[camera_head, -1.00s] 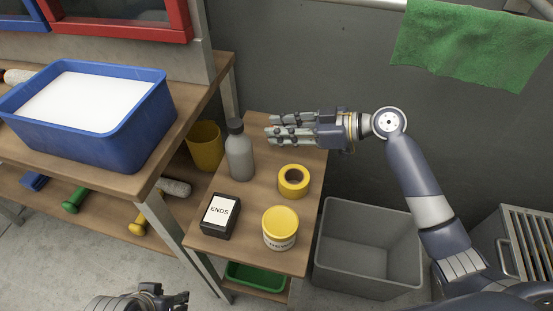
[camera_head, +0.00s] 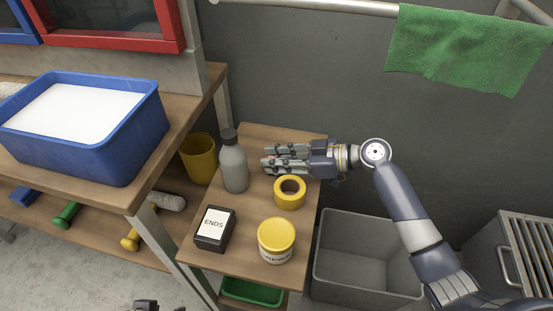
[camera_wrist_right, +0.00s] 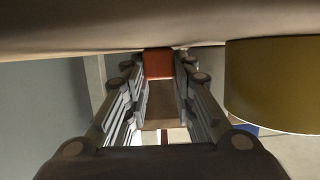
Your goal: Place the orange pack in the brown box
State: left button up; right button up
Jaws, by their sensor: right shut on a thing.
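The orange pack (camera_wrist_right: 158,64) shows in the wrist view as a small orange-red block between the fingertips. My right gripper (camera_wrist_right: 158,75) is shut on it. In the head view my right gripper (camera_head: 266,160) is at the far part of the small wooden table, behind the yellow tape roll (camera_head: 290,192) and right of the grey bottle (camera_head: 233,163). The fingers mostly hide the pack there. I cannot make out a brown box for certain in either view. Only a tip of my left gripper (camera_head: 146,304) shows at the bottom edge, too little to tell its state.
A black ENDS box (camera_head: 214,229) and a yellow-lidded tub (camera_head: 277,240) stand on the table's near part. A blue tub (camera_head: 120,145) sits on the bench at left. A grey bin (camera_head: 367,258) stands right of the table. The tape roll also shows in the wrist view (camera_wrist_right: 270,85).

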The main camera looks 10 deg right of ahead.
jog(key=o, duration=0.6)
